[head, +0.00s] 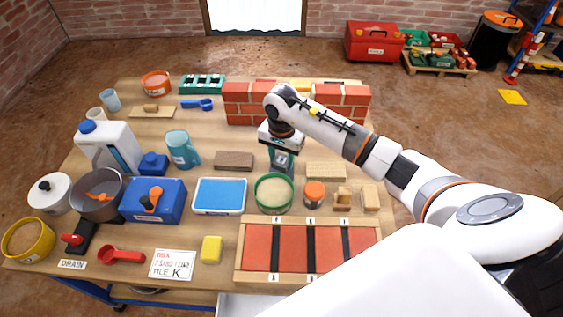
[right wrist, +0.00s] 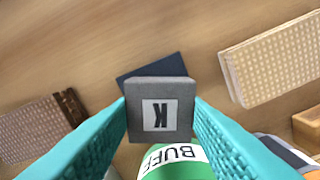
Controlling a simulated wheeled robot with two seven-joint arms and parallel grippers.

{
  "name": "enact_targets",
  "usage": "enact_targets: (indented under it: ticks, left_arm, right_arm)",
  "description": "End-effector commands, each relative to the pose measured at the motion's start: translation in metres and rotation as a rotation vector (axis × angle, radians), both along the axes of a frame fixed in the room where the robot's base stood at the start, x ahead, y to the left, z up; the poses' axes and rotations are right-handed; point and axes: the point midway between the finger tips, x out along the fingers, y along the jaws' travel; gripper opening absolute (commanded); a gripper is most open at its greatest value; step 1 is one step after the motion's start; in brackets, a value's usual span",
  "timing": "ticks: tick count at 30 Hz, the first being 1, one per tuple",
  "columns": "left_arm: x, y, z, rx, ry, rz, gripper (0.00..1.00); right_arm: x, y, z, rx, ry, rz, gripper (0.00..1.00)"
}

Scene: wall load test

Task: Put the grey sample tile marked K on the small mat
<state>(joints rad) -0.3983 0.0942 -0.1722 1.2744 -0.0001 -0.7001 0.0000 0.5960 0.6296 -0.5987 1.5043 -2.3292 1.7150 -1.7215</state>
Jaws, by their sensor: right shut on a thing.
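The grey tile marked K (right wrist: 160,108) is between the two teal fingers of my right gripper (right wrist: 160,122), which is shut on it. In the head view my right gripper (head: 281,166) is above the middle of the table, in front of the brick wall. A dark blue square (right wrist: 178,66), which looks like the small mat, shows behind the tile in the right wrist view. The tile hides part of it, and I cannot tell the gap between them. My left gripper is not in view.
A green-rimmed tub (head: 273,193) stands close in front of the gripper; its label reads BUFF in the wrist view. A brown block (head: 234,161) lies left and a pale block (head: 326,171) right. The brick wall (head: 240,103) stands behind. A framed red panel (head: 277,248) is nearer.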

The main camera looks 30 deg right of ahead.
Motion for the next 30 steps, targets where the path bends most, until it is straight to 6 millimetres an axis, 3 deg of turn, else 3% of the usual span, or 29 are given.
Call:
enact_targets:
  ticks: [4,20,21,24,25,30]
  left_arm:
    - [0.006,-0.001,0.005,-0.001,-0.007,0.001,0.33]
    - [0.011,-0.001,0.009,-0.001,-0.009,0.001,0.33]
    - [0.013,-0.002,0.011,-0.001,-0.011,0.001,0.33]
    - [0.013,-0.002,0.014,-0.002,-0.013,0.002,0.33]
    - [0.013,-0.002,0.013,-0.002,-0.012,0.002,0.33]
    - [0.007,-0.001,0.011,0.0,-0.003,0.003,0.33]
  right_arm:
    - [0.0,0.001,-0.02,0.003,0.002,0.001,0.23]
    - [0.0,0.0,-0.024,0.0,0.0,0.002,0.23]
    - [0.0,0.0,-0.024,-0.001,0.001,0.002,0.43]
    - [0.0,0.0,-0.023,-0.001,0.001,0.002,0.59]
    - [0.0,0.0,-0.023,-0.001,0.001,0.002,0.63]
    - [0.0,0.0,-0.023,0.0,0.001,0.002,0.63]
